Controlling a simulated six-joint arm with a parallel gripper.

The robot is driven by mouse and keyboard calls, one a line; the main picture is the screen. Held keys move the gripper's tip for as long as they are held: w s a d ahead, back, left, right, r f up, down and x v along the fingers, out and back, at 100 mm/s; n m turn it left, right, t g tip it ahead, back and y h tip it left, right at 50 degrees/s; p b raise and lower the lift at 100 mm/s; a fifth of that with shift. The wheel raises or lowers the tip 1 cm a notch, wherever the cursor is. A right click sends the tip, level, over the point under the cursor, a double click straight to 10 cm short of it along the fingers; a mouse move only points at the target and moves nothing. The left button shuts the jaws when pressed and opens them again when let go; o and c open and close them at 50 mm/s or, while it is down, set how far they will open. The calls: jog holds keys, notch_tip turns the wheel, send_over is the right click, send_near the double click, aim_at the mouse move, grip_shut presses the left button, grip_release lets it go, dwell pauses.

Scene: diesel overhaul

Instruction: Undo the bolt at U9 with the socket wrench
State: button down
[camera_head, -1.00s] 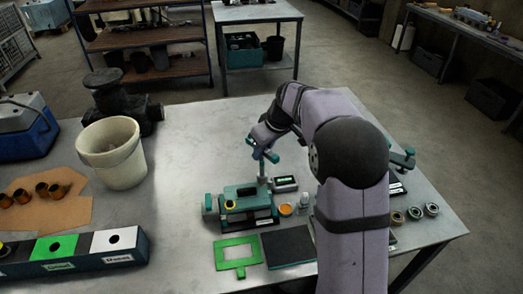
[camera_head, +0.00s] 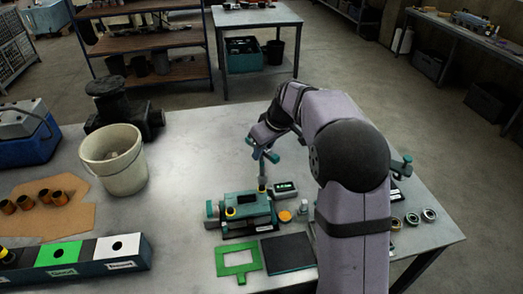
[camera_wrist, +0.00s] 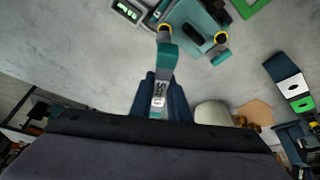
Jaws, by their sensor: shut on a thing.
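My gripper (camera_wrist: 160,95) is shut on the teal-and-grey socket wrench (camera_wrist: 168,62). It also shows in the head view, with the wrench (camera_head: 263,170) hanging below it. The wrench's lower end is at the teal engine block (camera_head: 246,208), by its back right corner. In the wrist view, the wrench tip overlaps a yellow ring (camera_wrist: 164,28) at the edge of the block (camera_wrist: 192,22). The bolt under the tip is hidden, and I cannot tell whether the socket is seated. A second yellow-ringed spot (camera_wrist: 221,38) is at the block's other side.
A small display box (camera_head: 285,189) stands close to the right of the wrench. A green frame (camera_head: 237,261) and a dark pad (camera_head: 287,251) lie in front of the block. A white bucket (camera_head: 113,160) and a sorting tray (camera_head: 148,250) are to the left.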

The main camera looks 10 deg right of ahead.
jog(key=shift+r, duration=0.15)
notch_tip(320, 180, up, 6)
jog(key=p, duration=0.4)
jog(key=shift+p, duration=0.3)
jog(key=shift+s+f+b, duration=0.25)
jog(key=shift+s+b, duration=0.15)
jog(key=shift+b, duration=0.15)
jog(key=s+b, duration=0.3)
jog(key=s, duration=0.3)
jog(key=shift+r+b, duration=0.15)
jog(key=shift+b, duration=0.15)
jog(key=shift+d, duration=0.15)
